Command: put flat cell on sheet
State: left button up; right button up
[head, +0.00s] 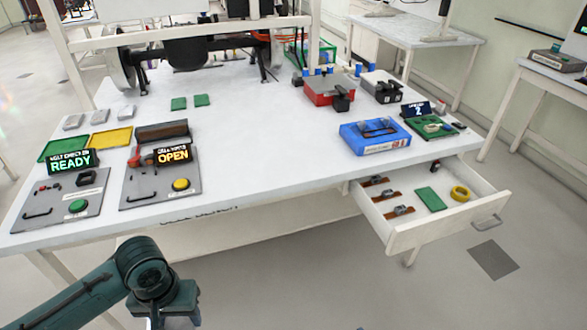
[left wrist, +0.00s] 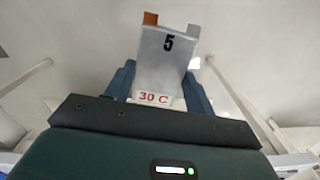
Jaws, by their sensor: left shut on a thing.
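My left gripper (head: 177,308) is low in the head view, in front of the table and below its top. In the left wrist view it is shut on a silver flat cell (left wrist: 163,62) marked "5" and "30 C", with one copper and one grey tab at its far end. The held cell cannot be made out in the head view. A green sheet (head: 62,148) and a yellow sheet (head: 111,139) lie side by side at the table's left. Several grey flat pieces (head: 99,116) lie behind them. My right gripper is not in view.
Two panels with signs "READY" (head: 72,162) and "OPEN" (head: 173,154) stand at the table's front left. A blue box (head: 374,137) and a red box (head: 328,90) are at the right. An open drawer (head: 405,238) juts out at front right. The table's middle is clear.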

aim_at(431, 198)
jog(key=l, duration=1.35)
jog(key=k+l, duration=0.15)
jog(key=l, duration=2.6)
jog(key=i, duration=0.9)
